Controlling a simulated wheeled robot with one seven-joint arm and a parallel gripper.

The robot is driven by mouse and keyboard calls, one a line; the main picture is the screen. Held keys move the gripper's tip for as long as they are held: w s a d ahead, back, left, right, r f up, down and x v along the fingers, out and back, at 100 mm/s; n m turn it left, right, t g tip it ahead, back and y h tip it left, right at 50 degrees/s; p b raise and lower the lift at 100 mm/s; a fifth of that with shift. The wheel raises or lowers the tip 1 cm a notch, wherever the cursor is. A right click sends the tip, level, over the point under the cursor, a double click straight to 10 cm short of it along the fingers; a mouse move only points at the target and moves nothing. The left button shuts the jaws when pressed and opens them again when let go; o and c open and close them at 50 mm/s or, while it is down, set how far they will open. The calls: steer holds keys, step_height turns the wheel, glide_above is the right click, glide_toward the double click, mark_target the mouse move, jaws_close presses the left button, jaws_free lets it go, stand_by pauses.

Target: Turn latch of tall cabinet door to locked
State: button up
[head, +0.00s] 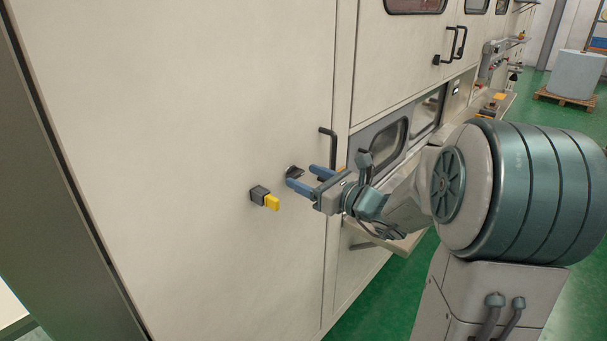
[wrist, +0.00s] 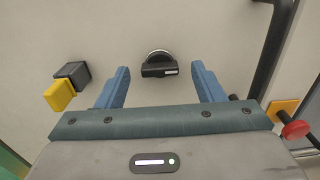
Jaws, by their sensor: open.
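The tall cabinet door (head: 200,110) is a large cream panel that looks shut. Its latch (head: 294,171) is a small black turn knob on a round base. In the wrist view the latch (wrist: 159,66) has its bar lying about level, with a small white mark at its right end. My gripper (head: 301,175) is open in front of the door. In the wrist view my gripper's blue fingers (wrist: 162,76) stand to the left and right of the latch, apart from it. I cannot tell how far the fingertips are from the door.
A black block with a yellow end (head: 266,199) sticks out of the door left of the latch; it also shows in the wrist view (wrist: 66,86). A dark bar handle (head: 329,150) is to the right. A red knob (wrist: 295,129) on a yellow plate is at lower right.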

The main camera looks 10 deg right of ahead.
steer(key=shift+w+a, duration=0.4)
steer(key=shift+w, duration=0.15)
steer(key=c, duration=1)
